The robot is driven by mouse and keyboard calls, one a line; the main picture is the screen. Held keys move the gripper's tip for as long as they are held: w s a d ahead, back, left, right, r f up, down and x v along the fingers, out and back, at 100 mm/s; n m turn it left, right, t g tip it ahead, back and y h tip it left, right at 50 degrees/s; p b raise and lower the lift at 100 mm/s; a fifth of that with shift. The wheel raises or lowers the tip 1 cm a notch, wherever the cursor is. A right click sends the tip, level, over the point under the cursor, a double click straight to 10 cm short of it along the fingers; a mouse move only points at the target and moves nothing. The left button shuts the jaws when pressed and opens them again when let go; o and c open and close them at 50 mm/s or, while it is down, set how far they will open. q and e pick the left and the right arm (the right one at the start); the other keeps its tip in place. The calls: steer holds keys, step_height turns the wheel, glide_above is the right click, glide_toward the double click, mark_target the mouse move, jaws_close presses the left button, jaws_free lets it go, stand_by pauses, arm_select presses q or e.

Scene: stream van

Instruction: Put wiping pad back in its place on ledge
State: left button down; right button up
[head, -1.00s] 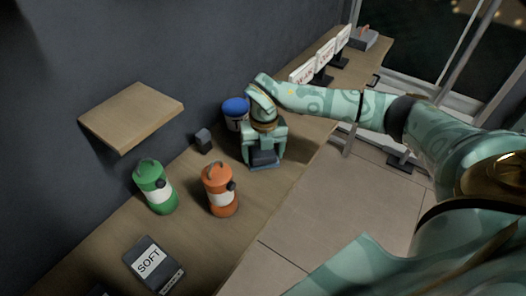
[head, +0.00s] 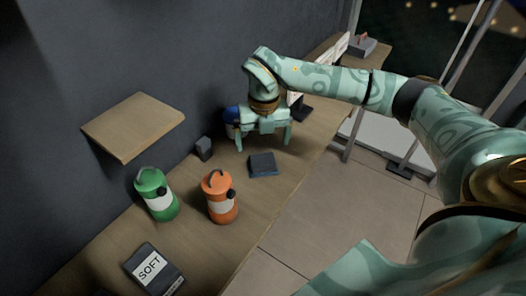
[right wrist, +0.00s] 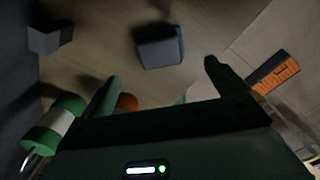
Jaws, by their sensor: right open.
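A dark blue-grey flat pad (head: 262,164), which looks like the wiping pad, lies on the long wooden counter (head: 245,200). It also shows in the right wrist view (right wrist: 158,46), beyond the fingers. My right gripper (head: 264,143) is open and empty, just behind the pad in the head view and apart from it. Its spread fingers also show in the right wrist view (right wrist: 158,88). A bare wooden ledge (head: 133,122) juts from the dark wall at left. I cannot tell whether this or the counter is the ledge meant. My left gripper is out of view.
An orange canister (head: 220,198) and a green canister (head: 157,194) stand in front of the pad. A small dark block (head: 203,149) sits near the wall. A box marked SOFT (head: 153,270) lies at the near end. A blue-topped container is partly hidden behind my gripper.

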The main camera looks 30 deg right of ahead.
mark_target(263, 160)
step_height(263, 160, up, 4)
steer(key=shift+r, duration=0.1)
steer(key=shift+s, duration=0.1)
stand_by(0.6)
